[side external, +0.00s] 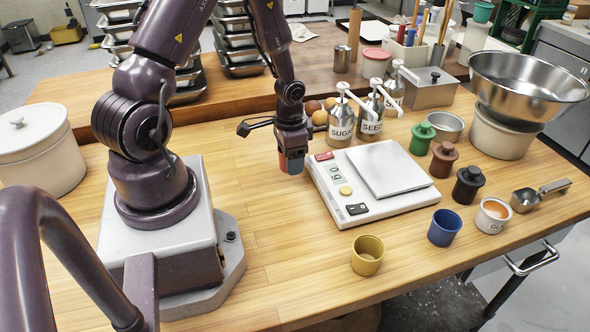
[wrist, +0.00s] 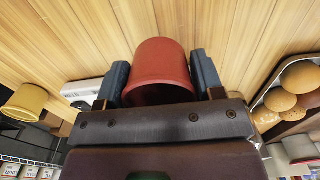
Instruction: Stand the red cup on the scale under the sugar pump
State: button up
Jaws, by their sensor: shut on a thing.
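The red cup (wrist: 162,62) is between the two dark finger pads of my gripper (wrist: 160,82) in the wrist view. My gripper is shut on it. In the side view my gripper (side external: 292,161) points down just left of the scale, and the fingers hide most of the cup. I cannot tell if the cup touches the table. The white scale (side external: 325,185) has a bare square metal plate (side external: 388,168) and a lit display. The sugar pump (side external: 339,127), a metal canister with a white spout, stands behind the scale. A corner of the scale (wrist: 84,88) shows in the wrist view.
The seed pump (side external: 372,117) and another pump stand beside the sugar pump. Buns (side external: 316,112) lie behind my gripper. Yellow (side external: 367,256) and blue (side external: 444,228) cups stand in front of the scale. Lidded pots (side external: 468,185) line its right.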

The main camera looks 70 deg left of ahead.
jog(key=shift+f, duration=1.8)
jog(key=shift+f, duration=0.15)
jog(key=o, duration=0.9)
